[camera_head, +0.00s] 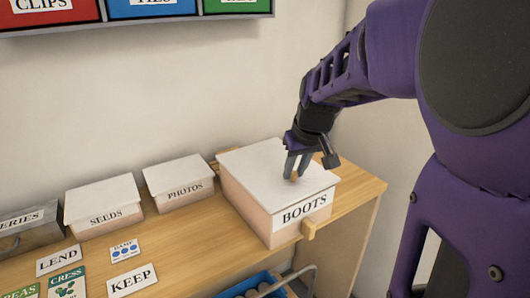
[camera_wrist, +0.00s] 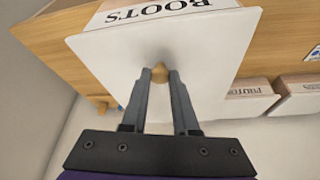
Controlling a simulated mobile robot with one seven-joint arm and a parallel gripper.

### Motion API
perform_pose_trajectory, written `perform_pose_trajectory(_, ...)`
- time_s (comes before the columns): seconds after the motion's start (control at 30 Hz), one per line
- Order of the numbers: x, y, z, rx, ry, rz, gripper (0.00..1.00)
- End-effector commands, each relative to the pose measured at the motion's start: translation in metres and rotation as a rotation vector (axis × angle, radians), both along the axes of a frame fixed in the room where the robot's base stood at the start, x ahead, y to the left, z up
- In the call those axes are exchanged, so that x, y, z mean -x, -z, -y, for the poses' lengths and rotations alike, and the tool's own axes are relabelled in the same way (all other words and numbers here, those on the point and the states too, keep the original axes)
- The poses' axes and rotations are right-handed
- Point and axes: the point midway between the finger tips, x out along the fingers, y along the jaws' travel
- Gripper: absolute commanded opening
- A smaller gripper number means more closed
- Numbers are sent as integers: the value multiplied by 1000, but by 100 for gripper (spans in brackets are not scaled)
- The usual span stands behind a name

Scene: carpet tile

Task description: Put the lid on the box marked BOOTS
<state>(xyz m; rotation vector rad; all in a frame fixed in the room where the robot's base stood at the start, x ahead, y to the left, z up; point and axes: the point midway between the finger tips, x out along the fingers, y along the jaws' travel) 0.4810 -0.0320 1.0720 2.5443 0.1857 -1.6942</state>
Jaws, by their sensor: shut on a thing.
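The box marked BOOTS (camera_head: 258,209) stands at the right end of the wooden shelf top, its label facing front. A white lid (camera_head: 262,160) lies over its top and looks about lined up with the walls; whether it is fully seated I cannot tell. My gripper (camera_head: 297,175) is above the lid, shut on the lid's small wooden knob. In the wrist view my gripper (camera_wrist: 160,78) has its fingers on either side of the knob (camera_wrist: 160,72), and the white lid (camera_wrist: 120,58) spreads beneath them. The BOOTS label (camera_wrist: 158,10) shows beyond the lid's edge.
Lidded boxes marked PHOTOS (camera_head: 185,191) and SEEDS (camera_head: 105,217) stand to the left, beside a grey bin (camera_head: 30,232). Cards marked LEND (camera_head: 58,260) and KEEP (camera_head: 131,280) lie in front. Coloured bins (camera_head: 150,8) hang above.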

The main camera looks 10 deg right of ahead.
Motion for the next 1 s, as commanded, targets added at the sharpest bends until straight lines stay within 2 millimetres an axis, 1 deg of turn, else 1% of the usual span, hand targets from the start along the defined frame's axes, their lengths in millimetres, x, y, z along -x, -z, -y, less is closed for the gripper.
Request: perform_pose_trajectory(1.0, 0, 7, 0, 0, 0, 0, 0)
